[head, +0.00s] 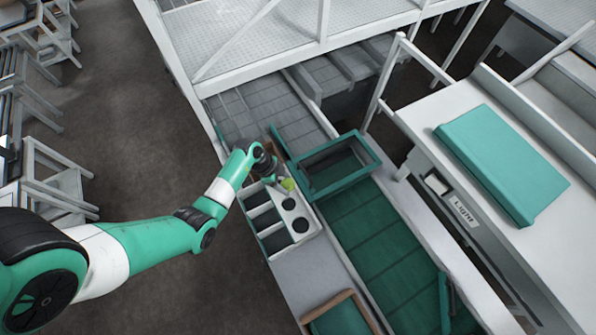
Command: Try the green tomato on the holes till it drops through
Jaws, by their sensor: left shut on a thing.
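The green tomato (289,184) is small and yellow-green in the head view. My left gripper (279,181) is shut on it, at the far end of a white sizing box. The box's white top plate (293,214) has dark round holes; two show clearly, a smaller one (289,204) and a larger one (300,225) nearer the front. The tomato is just beyond the smaller hole. I cannot tell whether it touches the plate, and the gripper and arm hide the plate's far end. My right gripper is not in view.
Open dark compartments (264,222) lie along the box's left side. A teal frame (330,188) stands close to the right, over a green belt (385,240). A wood-rimmed tray (363,306) lies in front. A bench labelled "Light" (465,211) carries a teal pad (500,160).

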